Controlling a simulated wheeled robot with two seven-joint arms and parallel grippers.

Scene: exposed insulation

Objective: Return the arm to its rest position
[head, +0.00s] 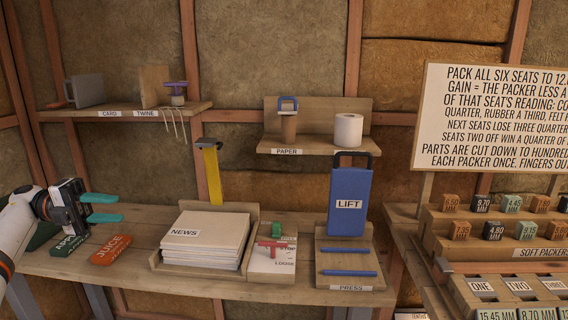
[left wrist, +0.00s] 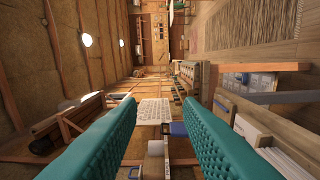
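My left gripper (head: 119,208) is at the left of the head view, with my white arm coming in from the left edge. Its two teal fingers are apart with nothing between them. It hangs over the left end of the workbench (head: 150,284), above a green block (head: 70,246) and a red block marked JUICE (head: 111,249). In the left wrist view the gripper (left wrist: 160,103) is also open and empty, and the room appears turned sideways. My right gripper is in neither view.
A stack of NEWS paper (head: 205,225), a tray with red and green T-handles (head: 272,244), and a blue LIFT panel (head: 349,203) stand on the bench. Wall shelves (head: 125,111) are above. A rack of small packers (head: 493,229) stands right.

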